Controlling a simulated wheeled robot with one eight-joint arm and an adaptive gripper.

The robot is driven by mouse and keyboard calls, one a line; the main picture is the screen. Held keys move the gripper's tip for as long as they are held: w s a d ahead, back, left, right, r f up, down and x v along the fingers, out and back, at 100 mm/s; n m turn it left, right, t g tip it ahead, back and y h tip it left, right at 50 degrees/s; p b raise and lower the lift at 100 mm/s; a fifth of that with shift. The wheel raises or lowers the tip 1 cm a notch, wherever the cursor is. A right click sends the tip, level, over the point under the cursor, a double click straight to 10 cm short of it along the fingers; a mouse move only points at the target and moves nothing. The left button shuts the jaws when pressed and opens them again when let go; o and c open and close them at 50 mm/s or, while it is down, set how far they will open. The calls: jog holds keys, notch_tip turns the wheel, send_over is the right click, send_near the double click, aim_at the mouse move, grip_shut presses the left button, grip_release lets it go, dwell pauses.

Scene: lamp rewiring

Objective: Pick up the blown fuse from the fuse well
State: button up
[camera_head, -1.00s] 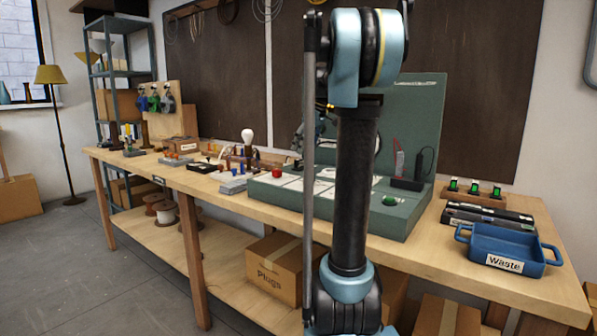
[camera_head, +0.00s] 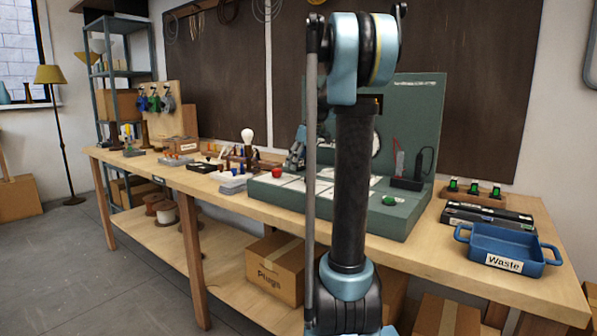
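My gripper (camera_head: 296,155) shows partly behind my upright arm, above the left part of the green test station (camera_head: 415,215). Its fingers point down and look small and blurred, so I cannot tell whether they are open or shut, or hold anything. The blown fuse and the fuse well cannot be made out; my arm hides part of the station. A red knob (camera_head: 277,172) and a green knob (camera_head: 389,200) stand on the station.
A blue waste tray (camera_head: 553,257) stands at the bench's right end, near black cases (camera_head: 490,216) and a wooden rack (camera_head: 472,198) with green-lit items. A white bulb (camera_head: 247,136) and small parts crowd the bench (camera_head: 225,203) to the left.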

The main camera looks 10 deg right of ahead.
jog(key=c, duration=1.1)
